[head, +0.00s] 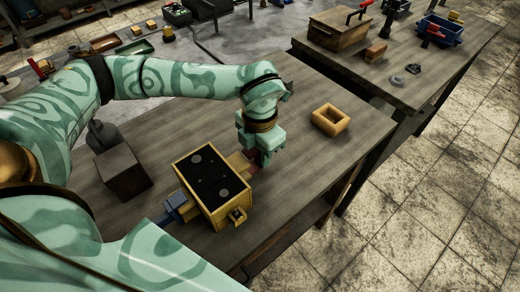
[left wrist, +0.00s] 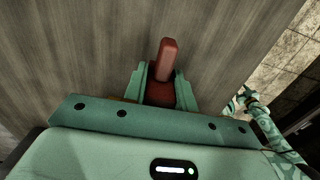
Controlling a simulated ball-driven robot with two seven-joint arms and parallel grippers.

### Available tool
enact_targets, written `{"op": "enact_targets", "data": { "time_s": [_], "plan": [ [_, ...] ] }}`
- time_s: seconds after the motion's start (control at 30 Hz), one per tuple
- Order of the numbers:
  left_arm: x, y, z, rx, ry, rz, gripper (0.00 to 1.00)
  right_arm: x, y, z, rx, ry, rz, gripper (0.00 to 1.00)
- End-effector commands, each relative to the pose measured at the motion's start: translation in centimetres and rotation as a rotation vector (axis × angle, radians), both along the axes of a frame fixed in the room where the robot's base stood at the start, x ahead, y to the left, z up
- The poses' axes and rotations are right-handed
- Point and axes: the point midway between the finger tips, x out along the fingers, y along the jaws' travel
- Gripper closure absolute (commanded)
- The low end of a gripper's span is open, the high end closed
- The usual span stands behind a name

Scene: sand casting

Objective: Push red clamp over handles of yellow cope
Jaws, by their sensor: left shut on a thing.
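The yellow cope (head: 222,211) is a box filled with black sand, with two round grey spots on top. It stands on the near workbench. A blue clamp (head: 177,207) sits against its left side. My left gripper (head: 262,158) is low over the bench at the cope's right side. It is shut on the red clamp (left wrist: 168,58), whose upright handle rises between the fingers in the left wrist view. In the head view the red clamp (head: 241,163) shows beside the cope, partly hidden; whether it is over the handles I cannot tell. My right gripper (left wrist: 240,101) appears small and unclear.
A yellow-orange open frame (head: 331,119) lies to the right on the same bench. A dark block (head: 122,173) stands left of the cope. A second bench (head: 415,88) behind right holds a wooden box (head: 338,30) and a blue bin (head: 440,30). Bare bench surrounds the frame.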

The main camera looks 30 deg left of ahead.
Motion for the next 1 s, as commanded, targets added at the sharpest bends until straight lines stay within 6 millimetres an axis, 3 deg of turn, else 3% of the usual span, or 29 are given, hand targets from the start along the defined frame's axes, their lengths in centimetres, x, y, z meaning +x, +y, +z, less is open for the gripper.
{"op": "enact_targets", "data": {
  "time_s": [1.0],
  "plan": [
    [-0.75,0.27,0.01,0.0,0.0,0.0,0.98,0.26,-0.1,0.77,-0.001,-0.006,0.001,0.47]
  ]
}}
